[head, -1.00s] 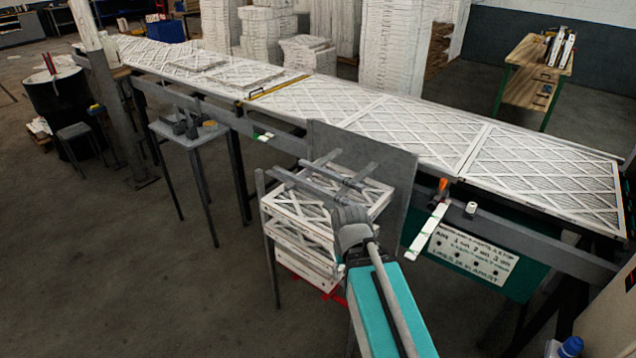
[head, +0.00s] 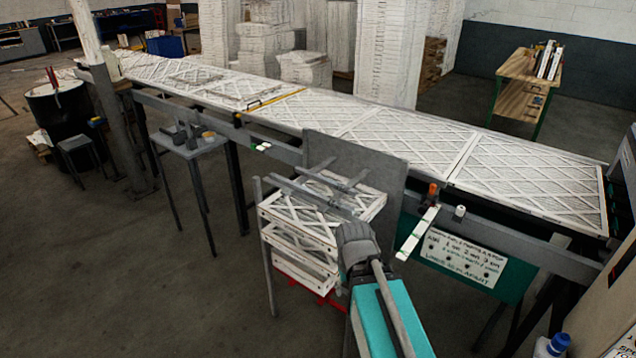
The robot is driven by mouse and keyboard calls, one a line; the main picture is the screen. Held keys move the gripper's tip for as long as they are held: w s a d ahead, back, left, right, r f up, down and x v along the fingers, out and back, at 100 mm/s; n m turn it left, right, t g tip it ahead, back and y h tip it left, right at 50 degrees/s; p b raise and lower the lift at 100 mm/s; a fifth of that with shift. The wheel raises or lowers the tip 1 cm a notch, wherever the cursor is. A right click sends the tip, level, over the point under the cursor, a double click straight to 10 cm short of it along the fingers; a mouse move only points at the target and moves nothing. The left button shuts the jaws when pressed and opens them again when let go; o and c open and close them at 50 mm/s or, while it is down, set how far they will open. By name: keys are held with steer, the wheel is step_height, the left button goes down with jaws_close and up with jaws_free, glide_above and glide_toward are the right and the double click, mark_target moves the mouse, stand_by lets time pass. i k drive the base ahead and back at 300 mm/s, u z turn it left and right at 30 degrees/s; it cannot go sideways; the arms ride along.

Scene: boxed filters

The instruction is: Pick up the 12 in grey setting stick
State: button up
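I cannot pick out the 12 in grey setting stick with certainty. Dark grey items lie on a small grey stand (head: 205,146) left of centre, too small to name. Long slim pieces (head: 548,60) stand on the wooden bench at the back right; their size and colour are unclear. A yellow strip (head: 275,98) lies across the white filter panels on the long line. Grey bars (head: 322,172) sit over a stack of boxed filters (head: 300,238) in the middle. My gripper is not visible in the head view.
The long conveyor (head: 500,215) with lattice-faced filters crosses the view. A teal block (head: 392,318) with a grey rod stands in front. A wooden bench (head: 522,100) is at the back right, a black drum (head: 58,115) at the left. Floor at lower left is clear.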

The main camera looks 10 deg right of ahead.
mark_target(340, 187)
steer(key=z, duration=0.05)
steer(key=i, duration=1)
steer(key=z, duration=2.85)
